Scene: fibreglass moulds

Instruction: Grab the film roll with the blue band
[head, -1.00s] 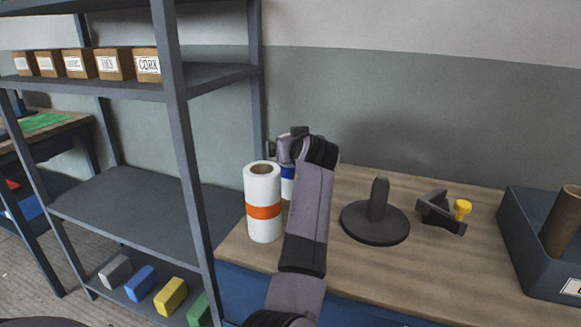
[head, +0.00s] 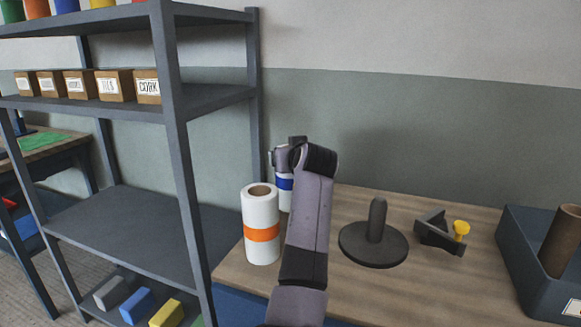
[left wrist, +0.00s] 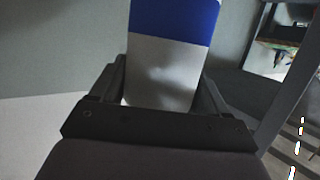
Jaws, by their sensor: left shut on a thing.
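The film roll with the blue band (head: 285,183) is white and stands upright behind the orange-banded roll, partly hidden by my left arm. My left gripper (head: 282,158) is shut on it near its top, and the fingertips are hard to make out in the head view. In the left wrist view, the blue-banded roll (left wrist: 165,70) sits between the two dark fingers (left wrist: 162,92), with the blue band beyond them. Its lower end is partly hidden in the head view. My right gripper is not in view.
A white roll with an orange band (head: 261,233) stands close in front on the wooden bench (head: 350,290). A dark disc with a post (head: 375,245), a clamp-like tool with a yellow knob (head: 440,232) and a blue bin (head: 520,260) are to the right. A grey shelf (head: 185,170) stands left.

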